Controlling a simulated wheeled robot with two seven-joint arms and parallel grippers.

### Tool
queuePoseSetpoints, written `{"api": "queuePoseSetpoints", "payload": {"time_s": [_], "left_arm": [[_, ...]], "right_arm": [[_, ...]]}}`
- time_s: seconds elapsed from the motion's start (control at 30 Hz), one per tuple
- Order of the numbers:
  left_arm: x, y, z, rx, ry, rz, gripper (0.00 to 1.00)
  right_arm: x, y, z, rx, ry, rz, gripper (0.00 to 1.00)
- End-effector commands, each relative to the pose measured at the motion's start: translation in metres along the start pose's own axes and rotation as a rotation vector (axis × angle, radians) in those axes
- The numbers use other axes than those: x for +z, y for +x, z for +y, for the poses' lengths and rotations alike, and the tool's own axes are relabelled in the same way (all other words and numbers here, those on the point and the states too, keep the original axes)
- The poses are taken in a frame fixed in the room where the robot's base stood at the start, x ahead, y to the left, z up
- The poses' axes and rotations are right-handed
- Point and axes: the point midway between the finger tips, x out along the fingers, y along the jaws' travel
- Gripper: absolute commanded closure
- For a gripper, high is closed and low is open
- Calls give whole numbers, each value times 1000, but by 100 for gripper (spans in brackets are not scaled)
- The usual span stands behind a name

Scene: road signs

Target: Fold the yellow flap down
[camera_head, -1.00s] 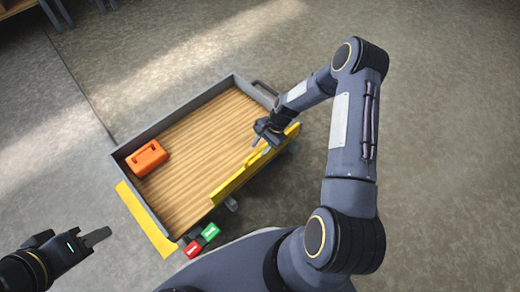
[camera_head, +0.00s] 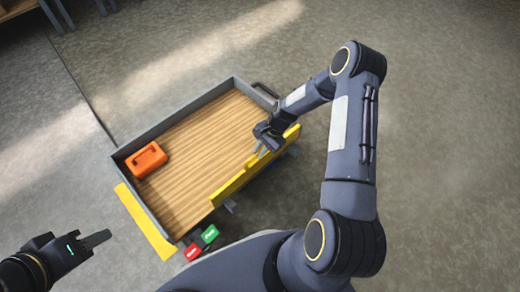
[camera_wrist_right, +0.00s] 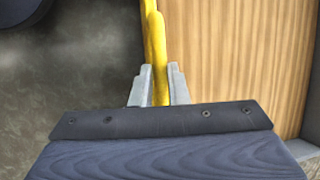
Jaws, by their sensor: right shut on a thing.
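The yellow flap (camera_head: 232,184) runs along the lower-right side of a wooden-bedded cart (camera_head: 190,135) in the head view, standing up along that edge. My right gripper (camera_head: 264,151) reaches over this side from the right. In the right wrist view, its two grey fingers (camera_wrist_right: 157,88) are on either side of the yellow flap (camera_wrist_right: 156,45), shut on its edge. The wooden bed shows to the right of the flap there, and the floor to the left. My left gripper (camera_head: 98,239) is at the lower left in the head view, away from the cart; its opening is unclear.
An orange box (camera_head: 147,158) sits on the bed near its left end. A yellow strip (camera_head: 143,220) lies outside the cart's left end. Red (camera_head: 193,252) and green (camera_head: 209,234) blocks show by the near corner. The floor (camera_head: 450,150) to the right is clear.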

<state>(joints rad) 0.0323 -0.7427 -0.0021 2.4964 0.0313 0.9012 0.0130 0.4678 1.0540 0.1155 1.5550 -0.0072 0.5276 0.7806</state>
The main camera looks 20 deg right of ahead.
Motion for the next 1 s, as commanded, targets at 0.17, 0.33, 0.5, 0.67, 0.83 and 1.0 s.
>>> {"api": "queuePoseSetpoints", "payload": {"time_s": [0.17, 0.33, 0.5, 0.67, 0.83, 1.0], "left_arm": [[1, 3, -1, 0, 0, 0, 64], [4, 8, -4, 0, 0, 0, 64], [7, 14, -6, 0, 0, 0, 64], [9, 18, -8, 0, 0, 0, 64], [11, 21, -10, 0, 0, 0, 64], [13, 25, -11, 0, 0, 0, 64]], "right_arm": [[0, 0, 6, -30, -10, -1, 100], [0, -2, 20, -107, -36, -2, 100], [0, -3, 37, -214, -76, -2, 100], [0, -3, 51, -257, -104, 2, 100], [0, 1, 71, -254, -102, -1, 100], [-3, 8, 93, -253, -101, -1, 100]]}}
